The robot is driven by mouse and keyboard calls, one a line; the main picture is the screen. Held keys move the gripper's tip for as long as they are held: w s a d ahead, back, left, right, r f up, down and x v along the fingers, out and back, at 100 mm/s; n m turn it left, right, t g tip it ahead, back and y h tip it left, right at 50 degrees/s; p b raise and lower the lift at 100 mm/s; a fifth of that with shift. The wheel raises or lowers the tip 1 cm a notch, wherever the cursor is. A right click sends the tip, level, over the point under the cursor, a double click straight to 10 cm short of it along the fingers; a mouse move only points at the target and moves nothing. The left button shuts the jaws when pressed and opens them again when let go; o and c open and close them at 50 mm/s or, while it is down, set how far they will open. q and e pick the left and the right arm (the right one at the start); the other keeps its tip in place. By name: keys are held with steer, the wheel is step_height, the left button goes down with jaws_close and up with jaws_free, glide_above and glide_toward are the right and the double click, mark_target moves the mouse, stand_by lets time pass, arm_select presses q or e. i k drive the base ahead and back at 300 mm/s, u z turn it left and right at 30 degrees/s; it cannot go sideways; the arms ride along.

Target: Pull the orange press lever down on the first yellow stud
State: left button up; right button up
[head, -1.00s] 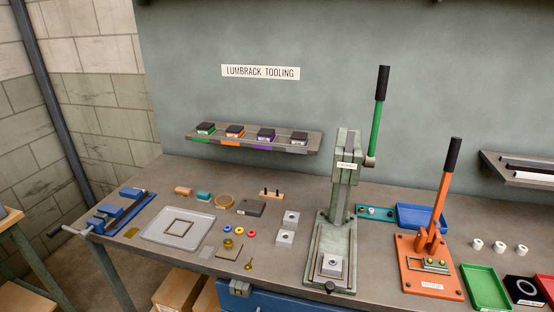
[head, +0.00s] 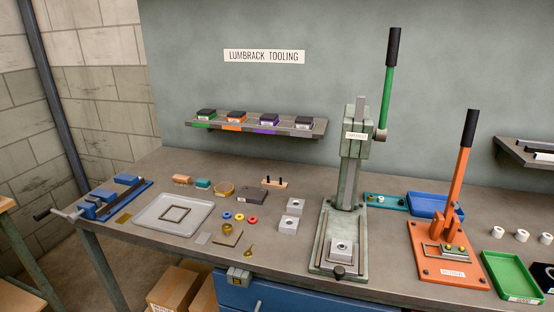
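The orange press (head: 447,268) stands on the bench at the right, with a flat orange base and a label at its front. Its orange lever (head: 459,179) stands up, leaning slightly right, and ends in a black grip (head: 470,128). Two small yellow studs, one on the left (head: 449,246) and one on the right (head: 461,251), sit in a metal fixture (head: 437,252) on the base, below and in front of the lever. The lever is clear of the studs. Neither of my grippers is in view.
A tall green press (head: 347,199) with a green lever (head: 387,91) stands left of the orange one. A blue tray (head: 424,203) lies behind, a green tray (head: 511,270) to the right. Small parts cover the bench's left half. A shelf (head: 528,152) hangs at right.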

mark_target(473, 114)
steer(key=z, duration=2.9)
steer(key=i, duration=1.3)
steer(key=u, duration=2.75)
